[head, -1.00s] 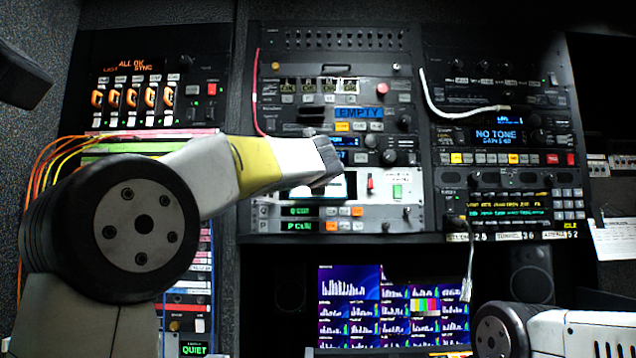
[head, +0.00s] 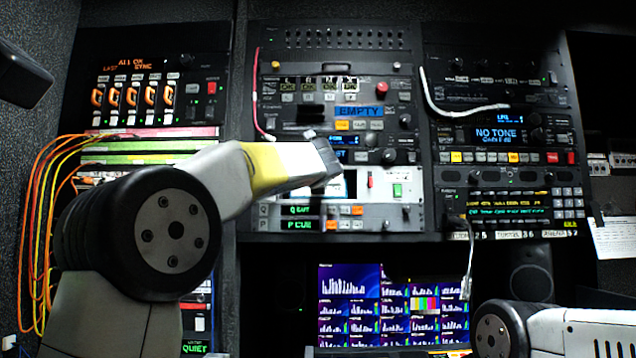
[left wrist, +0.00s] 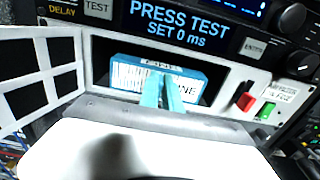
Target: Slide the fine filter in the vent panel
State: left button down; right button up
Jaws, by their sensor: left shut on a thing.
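The fine filter (left wrist: 130,75) is a blue-framed block with a white ribbed face and a partly hidden label ending in "NE". It sits in the dark opening of the white vent panel (left wrist: 233,90); how deep it is, I cannot tell. My left gripper (left wrist: 168,92) is shut on it with teal fingers across the middle of its front. In the head view my left wrist hides most of the opening, and the vent panel (head: 412,212) shows to its right. My right gripper is out of view.
A white grille door (left wrist: 35,78) with dark openings stands swung open left of the opening. A red switch (left wrist: 246,101) and green switch (left wrist: 266,111) sit to the right. A display unit (left wrist: 185,22) is directly above. A white cable (head: 468,270) hangs lower right.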

pick_arm(q)
jog(key=shift+w, duration=2.55)
jog(key=c, duration=1.5)
grip_release()
jog(key=s, duration=0.7)
jog(key=shift+s, duration=0.4)
